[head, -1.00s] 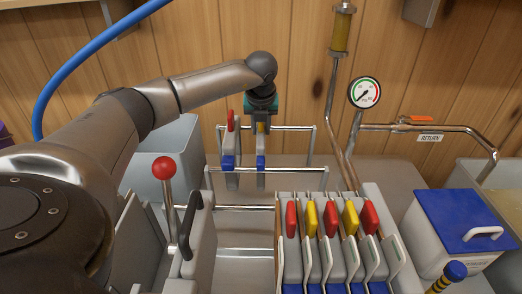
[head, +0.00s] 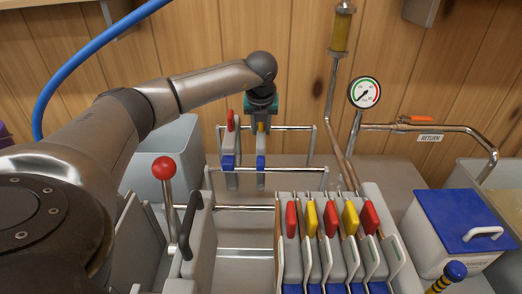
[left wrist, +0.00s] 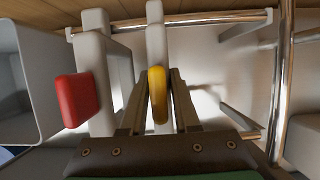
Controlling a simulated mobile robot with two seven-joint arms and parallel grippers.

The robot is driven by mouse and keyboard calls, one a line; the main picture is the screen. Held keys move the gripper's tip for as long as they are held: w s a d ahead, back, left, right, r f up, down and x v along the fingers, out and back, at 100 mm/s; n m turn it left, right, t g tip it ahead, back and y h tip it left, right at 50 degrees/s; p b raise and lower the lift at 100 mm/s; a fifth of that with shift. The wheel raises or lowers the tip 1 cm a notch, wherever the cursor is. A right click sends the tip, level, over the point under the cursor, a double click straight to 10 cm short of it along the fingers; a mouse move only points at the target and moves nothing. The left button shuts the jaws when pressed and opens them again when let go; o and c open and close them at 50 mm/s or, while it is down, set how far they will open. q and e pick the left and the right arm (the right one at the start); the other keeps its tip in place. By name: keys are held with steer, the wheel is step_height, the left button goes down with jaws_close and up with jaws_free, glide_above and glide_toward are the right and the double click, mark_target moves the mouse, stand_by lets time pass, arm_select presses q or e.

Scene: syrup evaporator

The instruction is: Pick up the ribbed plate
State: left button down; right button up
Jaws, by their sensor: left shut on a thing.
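Two pale grey plates hang side by side on a chrome rail rack in the head view. One has a red grip (head: 231,120), the other a yellow grip; both have blue lower ends. My left gripper (head: 261,117) is shut on the yellow grip of the right-hand plate (head: 261,178), from above. In the left wrist view, the two fingers stand either side of the yellow grip (left wrist: 159,92), and the red-gripped plate (left wrist: 76,99) is close to the left. Ribs cannot be made out on either plate. My right gripper is not in view.
A chrome rail rack (head: 292,127) surrounds the two plates. Several grey plates with red and yellow grips (head: 330,221) stand in a row in front to the right. A red-knobbed lever (head: 164,168) is at the left, a blue-lidded box (head: 462,218) at the right.

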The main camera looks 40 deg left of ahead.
arm_select(q)
steer(key=shift+w+r, duration=0.1)
steer(key=shift+r, duration=0.05)
steer(key=shift+r, duration=0.4)
step_height(320, 180, up, 19)
steer(key=p, duration=0.3)
steer(key=shift+p, duration=0.3)
stand_by(0.7)
steer(key=shift+r, duration=0.15)
